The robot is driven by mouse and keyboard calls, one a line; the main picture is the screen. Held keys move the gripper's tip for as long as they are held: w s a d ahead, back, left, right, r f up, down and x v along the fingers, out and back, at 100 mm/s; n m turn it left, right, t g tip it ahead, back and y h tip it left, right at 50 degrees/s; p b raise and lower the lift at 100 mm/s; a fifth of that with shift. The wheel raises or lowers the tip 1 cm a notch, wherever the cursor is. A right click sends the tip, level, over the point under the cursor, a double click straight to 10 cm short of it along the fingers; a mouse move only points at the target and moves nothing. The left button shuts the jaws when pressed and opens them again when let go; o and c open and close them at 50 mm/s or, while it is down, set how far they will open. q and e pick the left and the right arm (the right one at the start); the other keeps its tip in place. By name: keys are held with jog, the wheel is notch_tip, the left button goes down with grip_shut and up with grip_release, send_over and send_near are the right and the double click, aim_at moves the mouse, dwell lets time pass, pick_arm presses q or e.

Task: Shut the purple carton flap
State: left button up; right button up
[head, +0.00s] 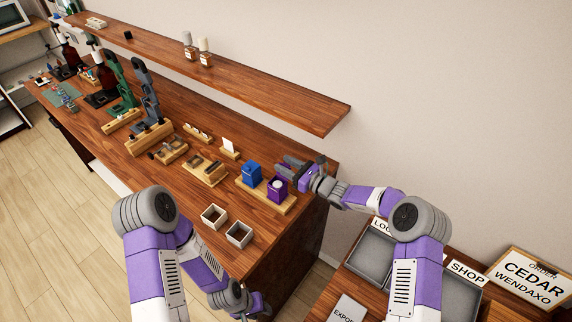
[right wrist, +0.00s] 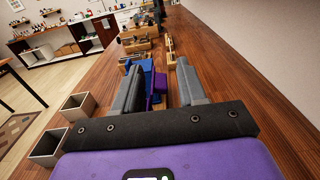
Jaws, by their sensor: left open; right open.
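The purple carton (head: 277,193) stands at the right end of a wooden stand, with a pale round item showing at its open top. Its flap cannot be told clearly from the carton behind my gripper. My right gripper (head: 292,168) is open just behind and right of the carton. In the right wrist view, purple carton parts (right wrist: 158,84) show between the spread fingers, close to the left one; contact cannot be told. My left gripper (head: 250,304) is low, in front of the bench, open and away from the carton.
A blue carton (head: 252,173) stands left of the purple one on the same wooden stand (head: 262,198). Two open square boxes (head: 239,235) sit near the bench's front edge. A shelf (head: 230,75) runs above the back. Grey trays (head: 371,248) lie at lower right.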

jog(key=shift+w+a, duration=0.1)
jog(key=shift+w, duration=0.05)
grip_shut()
dwell(0.4)
jog(key=shift+f+n+b, duration=0.1)
jog(key=shift+n+b, duration=0.3)
jog(key=shift+b, duration=0.15)
jog(key=s+n+b, duration=0.1)
jog(key=n+b, duration=0.1)
jog(key=b, duration=0.2)
jog(key=s+a+n+b, duration=0.1)
jog(key=n+b, duration=0.2)
jog(key=b, duration=0.1)
jog(key=shift+a, duration=0.1)
jog(key=shift+s+a+n+b, duration=0.1)
jog(key=shift+n+b, duration=0.3)
jog(key=shift+b, duration=0.45)
jog(key=shift+s+a+r+n+b, duration=0.1)
jog(key=shift+r+n+b, duration=0.2)
jog(key=shift+r+b, duration=0.1)
